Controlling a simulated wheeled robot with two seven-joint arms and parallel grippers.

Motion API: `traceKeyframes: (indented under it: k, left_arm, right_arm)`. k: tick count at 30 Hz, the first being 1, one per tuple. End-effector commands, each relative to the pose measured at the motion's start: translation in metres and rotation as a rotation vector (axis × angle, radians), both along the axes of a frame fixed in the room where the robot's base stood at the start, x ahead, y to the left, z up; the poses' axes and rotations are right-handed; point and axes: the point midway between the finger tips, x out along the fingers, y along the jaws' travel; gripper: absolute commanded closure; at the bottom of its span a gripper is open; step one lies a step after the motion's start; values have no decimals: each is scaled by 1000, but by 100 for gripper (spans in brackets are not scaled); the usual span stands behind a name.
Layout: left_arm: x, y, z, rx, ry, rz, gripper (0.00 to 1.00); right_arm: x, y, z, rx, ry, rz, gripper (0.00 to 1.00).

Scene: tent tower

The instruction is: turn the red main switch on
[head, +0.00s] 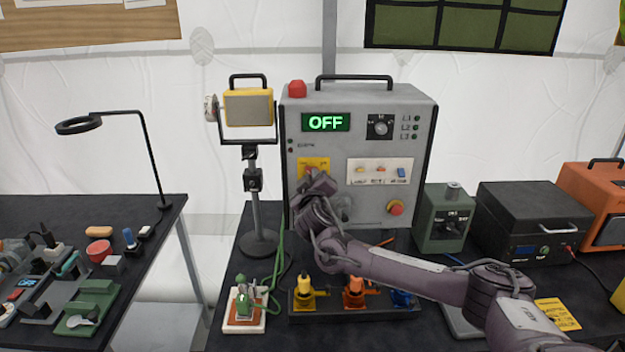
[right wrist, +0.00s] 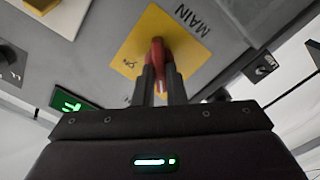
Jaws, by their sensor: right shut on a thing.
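The red main switch (right wrist: 157,50) is on a yellow plate (right wrist: 130,55) lettered MAIN, on the front of a grey control box (head: 360,208). My right gripper (right wrist: 159,72) is shut on the red switch, a finger on each side of its handle. In the head view my right gripper (head: 312,178) covers most of the switch, and the yellow plate (head: 313,161) shows just above it. The green display (head: 326,122) on the box reads OFF. My left gripper is not in view.
A red emergency button (head: 396,207) sits low on the box. A white panel (head: 380,170) of small switches is right of the main switch. A work lamp (head: 248,107) stands left of the box. Several coloured connectors (head: 354,290) sit in front on the black table.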

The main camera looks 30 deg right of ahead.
Motion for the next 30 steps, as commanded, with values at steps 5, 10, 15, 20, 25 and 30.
traceKeyframes:
  k: [5, 10, 15, 20, 25, 30]
  left_arm:
    - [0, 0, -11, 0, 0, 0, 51]
    - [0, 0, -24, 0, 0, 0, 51]
    - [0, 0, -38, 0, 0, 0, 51]
    - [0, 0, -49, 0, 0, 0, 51]
    - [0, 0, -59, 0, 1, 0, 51]
    - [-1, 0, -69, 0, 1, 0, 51]
  right_arm:
    - [0, 0, -4, 74, -43, 1, 100]
    - [-1, 0, -5, 188, -112, 0, 100]
    - [-1, -1, -5, 325, -196, 0, 100]
    - [-2, -2, -4, 456, -276, -1, 100]
    - [-2, -2, -3, 594, -360, -1, 100]
    - [-2, -3, -3, 732, -446, -2, 100]
